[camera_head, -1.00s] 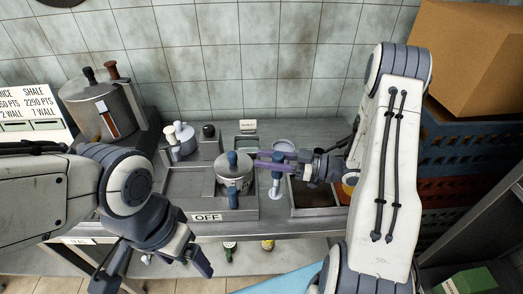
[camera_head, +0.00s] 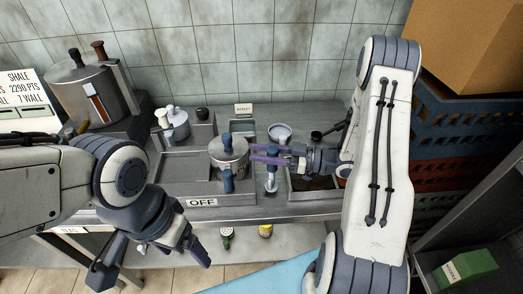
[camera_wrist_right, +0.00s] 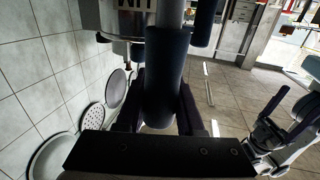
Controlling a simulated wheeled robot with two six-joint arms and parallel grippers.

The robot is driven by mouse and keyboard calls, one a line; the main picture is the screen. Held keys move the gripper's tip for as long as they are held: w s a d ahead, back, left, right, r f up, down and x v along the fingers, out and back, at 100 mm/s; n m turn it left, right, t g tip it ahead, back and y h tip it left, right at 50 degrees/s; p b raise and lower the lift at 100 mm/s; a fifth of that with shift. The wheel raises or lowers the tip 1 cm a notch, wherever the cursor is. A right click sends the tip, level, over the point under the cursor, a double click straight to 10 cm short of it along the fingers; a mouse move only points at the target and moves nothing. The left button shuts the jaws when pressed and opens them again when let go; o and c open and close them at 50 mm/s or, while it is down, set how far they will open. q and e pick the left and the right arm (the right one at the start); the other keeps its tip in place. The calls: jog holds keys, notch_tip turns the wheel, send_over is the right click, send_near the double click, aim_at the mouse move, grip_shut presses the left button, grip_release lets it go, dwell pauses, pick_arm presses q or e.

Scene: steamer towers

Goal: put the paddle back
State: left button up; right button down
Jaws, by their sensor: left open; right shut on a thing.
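My right gripper (camera_head: 262,154) is shut on an upright dark-blue handle with a pale lower end, which I take to be the paddle (camera_head: 271,182). It stands just right of the lidded steel pot (camera_head: 230,150) with blue grips. In the right wrist view the dark-blue handle (camera_wrist_right: 166,75) is between the fingers, with a grey shaft above it. What its lower end touches I cannot tell. My left gripper (camera_head: 150,260) is open and empty, low in front of the counter.
A large steel pot (camera_head: 88,92) stands at the back left. A small pale pot (camera_head: 176,122), a small label stand (camera_head: 243,110) and a funnel-like bowl (camera_head: 280,132) are behind. An OFF plate (camera_head: 201,202) marks the counter front. Crates (camera_head: 450,125) stand at the right.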

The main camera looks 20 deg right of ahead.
jog(key=shift+f, duration=0.5)
jog(key=shift+f+b, duration=0.5)
jog(key=shift+b, duration=0.05)
jog(key=shift+c, duration=2.3)
grip_release()
jog(key=b+v, duration=0.2)
jog(key=v, duration=0.8)
jog(key=shift+d, duration=0.15)
jog(key=shift+s, duration=0.1)
jog(key=shift+v, duration=2.3)
